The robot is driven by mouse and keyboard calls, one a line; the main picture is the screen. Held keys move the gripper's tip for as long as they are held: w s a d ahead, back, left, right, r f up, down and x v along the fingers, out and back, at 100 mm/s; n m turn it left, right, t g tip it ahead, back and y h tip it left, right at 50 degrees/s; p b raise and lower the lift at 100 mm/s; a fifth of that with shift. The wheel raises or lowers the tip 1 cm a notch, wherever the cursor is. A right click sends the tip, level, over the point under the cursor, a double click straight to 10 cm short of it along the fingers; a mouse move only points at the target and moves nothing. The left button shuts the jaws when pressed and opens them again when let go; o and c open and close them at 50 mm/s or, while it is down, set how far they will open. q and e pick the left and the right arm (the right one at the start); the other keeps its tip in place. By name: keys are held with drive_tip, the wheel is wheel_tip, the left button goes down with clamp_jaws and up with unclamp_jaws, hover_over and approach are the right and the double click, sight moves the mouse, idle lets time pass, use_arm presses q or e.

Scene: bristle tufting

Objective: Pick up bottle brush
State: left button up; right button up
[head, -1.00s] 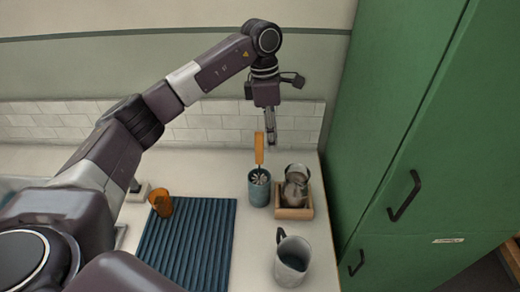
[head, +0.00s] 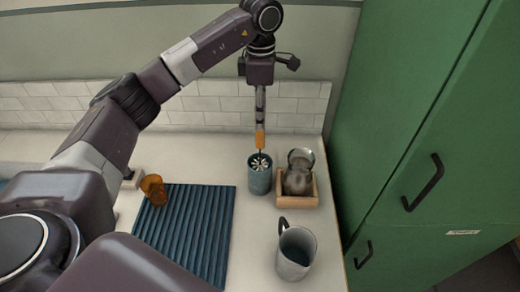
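The bottle brush (head: 260,140) has an orange handle and pale bristles. It stands handle up in a blue-grey cup (head: 260,181) on the counter, its bristle end at the cup's mouth. My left gripper (head: 260,127) points down from above, its fingers at the top of the handle and covering the upper part of it. The fingers show edge-on, so I cannot tell whether they are open or shut on the handle. My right gripper is not in view.
A wooden tray (head: 297,201) with a glass jar (head: 297,179) stands right of the cup. A grey pitcher (head: 295,252) is in front. A ribbed blue mat (head: 190,230) and an amber tumbler (head: 153,190) are left. A green cabinet (head: 430,110) bounds the right side.

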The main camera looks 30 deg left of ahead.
sight(260, 133)
use_arm(q)
wheel_tip(260, 133, down, 6)
drive_tip(key=p, duration=0.3)
drive_tip(key=shift+s+p, duration=0.15)
drive_tip(key=shift+p, duration=0.15)
drive_tip(key=shift+f, duration=0.5)
clamp_jaws()
